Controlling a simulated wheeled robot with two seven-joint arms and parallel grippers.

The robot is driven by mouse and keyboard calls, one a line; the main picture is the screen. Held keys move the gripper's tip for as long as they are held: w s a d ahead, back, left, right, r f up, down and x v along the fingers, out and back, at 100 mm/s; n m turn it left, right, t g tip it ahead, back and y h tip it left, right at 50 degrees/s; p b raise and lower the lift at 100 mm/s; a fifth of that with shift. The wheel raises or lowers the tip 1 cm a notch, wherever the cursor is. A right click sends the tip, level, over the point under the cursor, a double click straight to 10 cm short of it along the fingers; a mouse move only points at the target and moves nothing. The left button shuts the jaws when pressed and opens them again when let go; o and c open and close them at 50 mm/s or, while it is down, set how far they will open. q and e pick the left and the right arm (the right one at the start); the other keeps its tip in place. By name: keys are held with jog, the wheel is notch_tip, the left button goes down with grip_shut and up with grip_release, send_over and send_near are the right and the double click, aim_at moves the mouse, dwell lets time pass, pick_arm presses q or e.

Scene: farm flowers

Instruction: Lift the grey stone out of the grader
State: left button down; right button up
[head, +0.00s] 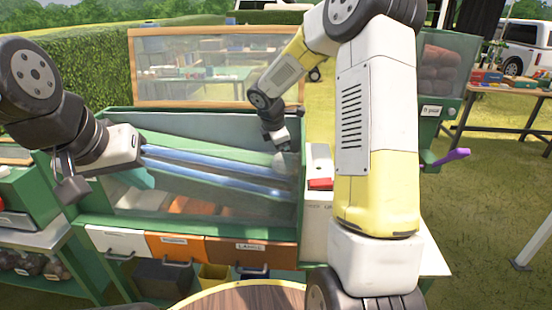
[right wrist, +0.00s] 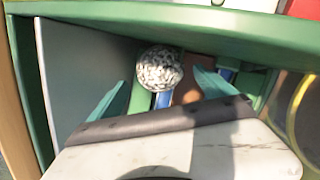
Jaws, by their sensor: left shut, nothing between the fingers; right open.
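The grey stone (right wrist: 160,68) is round and speckled. In the right wrist view it lies inside the green grader, against a blue rail. My right gripper (right wrist: 161,84) is open, with a teal finger on each side of the stone and gaps between them. In the head view the grader (head: 185,118) is a long green trough with sloping blue rails (head: 210,165). The stone shows small and pale (head: 285,163) at the rails' right end, just below my right gripper (head: 280,146). My left gripper (head: 140,178) is shut and empty over the grader's left end.
Drawers with white and orange fronts (head: 178,247) line the grader's front. A white box with a red item (head: 319,183) stands right of the trough. A framed clear panel (head: 215,65) rises behind. My right arm hides part of the right side.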

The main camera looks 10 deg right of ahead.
jog(key=x, duration=0.5)
jog(key=shift+d, duration=0.1)
jog(key=shift+r, duration=0.15)
jog(key=c, duration=1.8)
